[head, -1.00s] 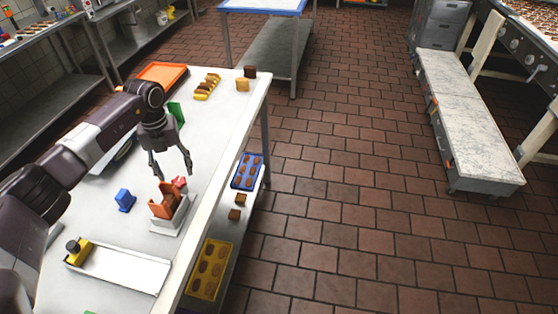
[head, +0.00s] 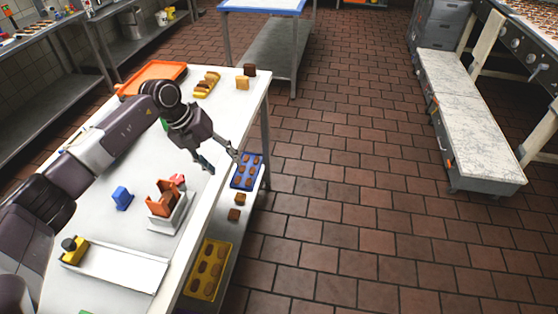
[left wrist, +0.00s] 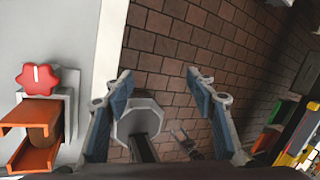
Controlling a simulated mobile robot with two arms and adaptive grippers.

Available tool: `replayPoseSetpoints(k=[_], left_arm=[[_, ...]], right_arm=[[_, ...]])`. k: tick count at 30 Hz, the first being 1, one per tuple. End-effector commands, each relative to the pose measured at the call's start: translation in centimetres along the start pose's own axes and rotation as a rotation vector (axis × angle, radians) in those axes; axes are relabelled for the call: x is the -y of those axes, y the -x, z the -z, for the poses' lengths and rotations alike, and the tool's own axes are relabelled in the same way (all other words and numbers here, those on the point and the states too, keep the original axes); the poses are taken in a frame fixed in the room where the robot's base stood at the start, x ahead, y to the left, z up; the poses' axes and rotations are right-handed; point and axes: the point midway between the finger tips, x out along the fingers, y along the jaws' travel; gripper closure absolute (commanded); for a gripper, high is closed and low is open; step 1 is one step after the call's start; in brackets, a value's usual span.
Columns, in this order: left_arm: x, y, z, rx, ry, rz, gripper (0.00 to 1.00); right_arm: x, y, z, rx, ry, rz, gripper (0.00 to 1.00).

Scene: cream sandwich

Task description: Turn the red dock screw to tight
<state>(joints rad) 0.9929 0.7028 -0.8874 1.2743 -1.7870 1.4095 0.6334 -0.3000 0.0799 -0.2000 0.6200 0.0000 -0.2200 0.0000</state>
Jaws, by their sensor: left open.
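The red dock screw (left wrist: 38,77) is a lobed red knob with a white mark, at the left of the left wrist view. In the head view it shows as a small red spot (head: 178,180) at the back of the orange dock (head: 160,200). The orange dock also shows in the left wrist view (left wrist: 28,118), with a brown piece in it. My left gripper (head: 225,164) is open and empty, above and beyond the dock, over the table's right edge. In the left wrist view its fingers (left wrist: 160,100) are spread over the floor, right of the screw and apart from it. My right gripper is not in view.
A blue block (head: 121,198) stands left of the dock. A white tray with a yellow end (head: 120,268) lies in front. An orange tray (head: 150,78) and several sweets lie at the back. Blue (head: 246,171) and yellow (head: 209,270) moulds sit on a lower shelf.

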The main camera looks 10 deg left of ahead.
Motion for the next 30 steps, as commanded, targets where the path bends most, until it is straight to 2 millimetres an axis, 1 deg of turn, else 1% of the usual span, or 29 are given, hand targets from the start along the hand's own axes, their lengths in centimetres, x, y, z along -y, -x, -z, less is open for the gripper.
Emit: replayPoseSetpoints(k=[1, 7, 18, 21, 24, 30], left_arm=[[1.0, -0.5, 0.3, -0.001, -0.01, 0.03, 0.49], [4.7, -1.9, 1.4, 0.008, -0.036, 0.153, 0.49], [11.7, -3.1, 3.4, 0.029, -0.055, 0.395, 0.49], [13.2, -3.1, 3.9, 0.036, -0.055, 0.451, 0.49], [14.3, -3.0, 4.2, 0.042, -0.051, 0.494, 0.49], [15.5, -2.8, 4.5, 0.048, -0.046, 0.539, 0.49]], right_arm=[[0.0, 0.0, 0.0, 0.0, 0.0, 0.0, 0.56], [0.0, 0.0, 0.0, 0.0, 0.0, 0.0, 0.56], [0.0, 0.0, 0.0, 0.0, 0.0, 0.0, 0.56], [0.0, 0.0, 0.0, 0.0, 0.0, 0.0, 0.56], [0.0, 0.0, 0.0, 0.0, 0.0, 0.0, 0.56], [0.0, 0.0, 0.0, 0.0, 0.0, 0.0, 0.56]])
